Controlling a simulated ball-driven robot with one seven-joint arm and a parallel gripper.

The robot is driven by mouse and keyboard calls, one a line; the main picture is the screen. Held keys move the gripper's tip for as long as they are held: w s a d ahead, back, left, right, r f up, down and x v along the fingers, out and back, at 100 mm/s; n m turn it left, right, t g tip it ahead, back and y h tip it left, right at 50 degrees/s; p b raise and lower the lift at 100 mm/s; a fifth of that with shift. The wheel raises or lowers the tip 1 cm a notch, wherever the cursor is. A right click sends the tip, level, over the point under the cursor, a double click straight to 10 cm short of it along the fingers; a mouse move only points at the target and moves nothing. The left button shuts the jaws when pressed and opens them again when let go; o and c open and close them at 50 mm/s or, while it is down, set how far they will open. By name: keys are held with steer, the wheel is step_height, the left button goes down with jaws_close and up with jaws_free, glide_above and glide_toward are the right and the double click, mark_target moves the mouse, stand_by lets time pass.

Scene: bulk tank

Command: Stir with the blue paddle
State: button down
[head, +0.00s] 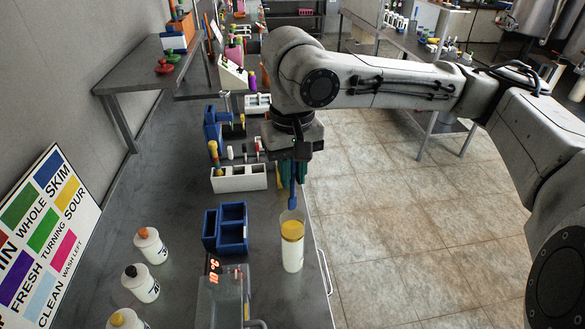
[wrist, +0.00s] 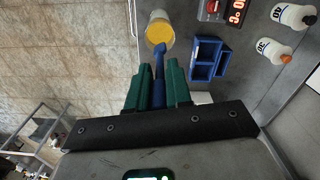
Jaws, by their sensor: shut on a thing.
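The blue paddle (head: 292,197) hangs roughly upright from my gripper (head: 292,174). In the wrist view, the green fingers of my gripper (wrist: 157,72) are shut on the paddle (wrist: 159,68). A tall clear beaker (head: 291,252) with yellow contents stands near the right edge of the counter. The paddle's lower end shows at the beaker's rim; I cannot tell whether it is inside. In the wrist view the paddle's end overlaps the near side of the beaker (wrist: 151,40). My arm hides part of the counter behind the gripper.
A blue divided bin (head: 231,233) stands left of the beaker, with a scale with a red display (head: 220,285) in front. Several white bottles (head: 150,246) stand at the left. A white rack (head: 238,178) is behind. Tiled floor (head: 400,220) lies open to the right.

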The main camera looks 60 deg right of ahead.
mark_target(292, 209)
steer(key=shift+f+b, duration=3.55)
steer(key=shift+f, duration=1.85)
steer(key=shift+s+a, duration=0.1)
